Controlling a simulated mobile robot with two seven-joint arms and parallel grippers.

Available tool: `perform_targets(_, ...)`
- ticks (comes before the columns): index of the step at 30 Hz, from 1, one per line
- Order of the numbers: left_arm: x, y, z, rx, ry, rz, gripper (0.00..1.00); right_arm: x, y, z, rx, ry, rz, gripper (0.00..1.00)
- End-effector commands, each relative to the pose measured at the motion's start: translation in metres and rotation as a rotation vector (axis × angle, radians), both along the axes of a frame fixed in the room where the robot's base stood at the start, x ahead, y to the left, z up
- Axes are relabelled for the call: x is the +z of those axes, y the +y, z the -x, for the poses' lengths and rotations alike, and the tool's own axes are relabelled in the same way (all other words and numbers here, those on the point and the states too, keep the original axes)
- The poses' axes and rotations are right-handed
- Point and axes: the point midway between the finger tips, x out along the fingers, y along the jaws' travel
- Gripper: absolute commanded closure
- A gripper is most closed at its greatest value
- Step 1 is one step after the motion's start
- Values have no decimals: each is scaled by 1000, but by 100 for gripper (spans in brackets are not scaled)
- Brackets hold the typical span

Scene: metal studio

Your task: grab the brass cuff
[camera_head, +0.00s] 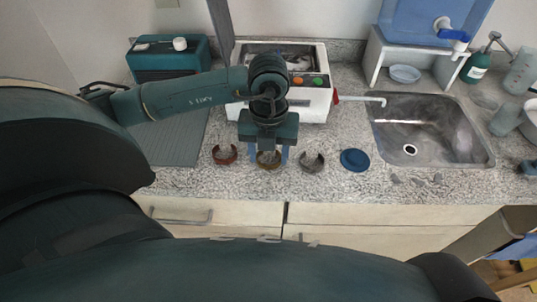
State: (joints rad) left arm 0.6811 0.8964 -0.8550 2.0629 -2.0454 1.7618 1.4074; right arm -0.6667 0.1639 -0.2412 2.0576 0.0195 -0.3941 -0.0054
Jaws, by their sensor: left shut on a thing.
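The brass cuff (268,160) is an open ring on the speckled counter, the middle one of three cuffs in a row. My left gripper (268,155) points down over it, its two blue-tipped fingers on either side of the cuff. It is shut on the brass cuff. The gripper body hides the back of the cuff. The cuff appears at counter height; I cannot tell whether it touches the counter. My right gripper is not in view.
A copper-red cuff (225,155) lies left and a grey cuff (312,163) right of the gripper. A blue disc (355,160) lies beyond the grey one, before the sink (430,132). A white machine (312,100) stands behind. A ribbed mat (172,145) is at left.

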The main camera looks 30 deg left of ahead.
Motion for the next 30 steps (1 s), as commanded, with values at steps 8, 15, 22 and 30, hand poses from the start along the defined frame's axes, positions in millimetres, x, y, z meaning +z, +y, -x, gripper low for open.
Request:
perform_targets(8, 0, 0, 0, 0, 0, 0, 72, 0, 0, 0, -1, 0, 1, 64)
perform_targets(15, 6, 0, -1, 0, -2, 0, 73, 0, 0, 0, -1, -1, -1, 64)
perform_targets(22, 46, 0, -2, -1, -7, 1, 73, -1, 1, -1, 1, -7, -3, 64)
perform_targets(30, 91, 0, -1, -9, -3, 2, 73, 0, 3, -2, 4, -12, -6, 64)
